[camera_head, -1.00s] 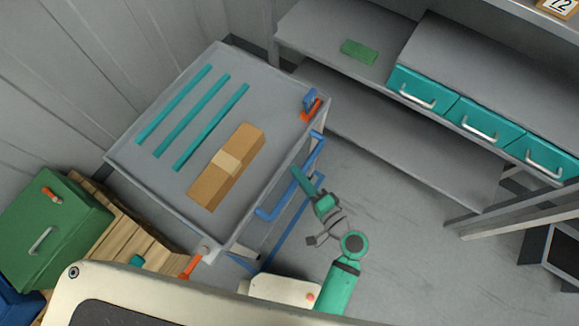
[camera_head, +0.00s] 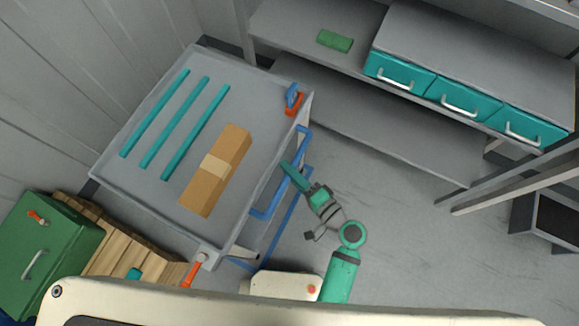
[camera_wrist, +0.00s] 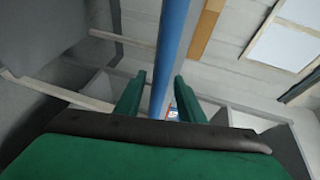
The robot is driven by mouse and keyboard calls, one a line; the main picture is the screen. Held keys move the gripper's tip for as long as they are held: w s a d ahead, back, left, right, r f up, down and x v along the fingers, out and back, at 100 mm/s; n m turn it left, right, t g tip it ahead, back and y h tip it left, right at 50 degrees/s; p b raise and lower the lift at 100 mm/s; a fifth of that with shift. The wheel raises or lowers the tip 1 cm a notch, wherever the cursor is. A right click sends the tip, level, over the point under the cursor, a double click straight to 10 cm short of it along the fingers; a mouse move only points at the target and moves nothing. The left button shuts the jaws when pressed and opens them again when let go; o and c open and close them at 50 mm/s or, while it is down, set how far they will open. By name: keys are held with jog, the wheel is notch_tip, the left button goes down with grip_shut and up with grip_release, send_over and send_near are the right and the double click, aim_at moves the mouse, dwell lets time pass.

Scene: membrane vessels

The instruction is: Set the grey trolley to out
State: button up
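The grey trolley (camera_head: 150,205) stands at the left in the head view, near the wall. Its blue push handle (camera_head: 265,213) runs along its right side. My gripper (camera_head: 290,168) is at the middle of this handle, with its green fingers reaching to the bar. In the wrist view the blue bar (camera_wrist: 172,45) passes between my two fingers (camera_wrist: 157,97), which are apart with narrow gaps beside the bar. I see no clear contact. The trolley's lower frame is partly hidden by its top.
The trolley carries teal strips (camera_head: 173,128) and a brown carton (camera_head: 232,150). A green box (camera_head: 60,240) and a wooden pallet (camera_head: 130,237) stand at lower left. A shelf with teal drawers (camera_head: 462,95) stands behind.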

jog(key=v, duration=1)
jog(key=shift+s+d, duration=0.2)
jog(key=shift+s, duration=0.05)
jog(key=shift+r, duration=0.15)
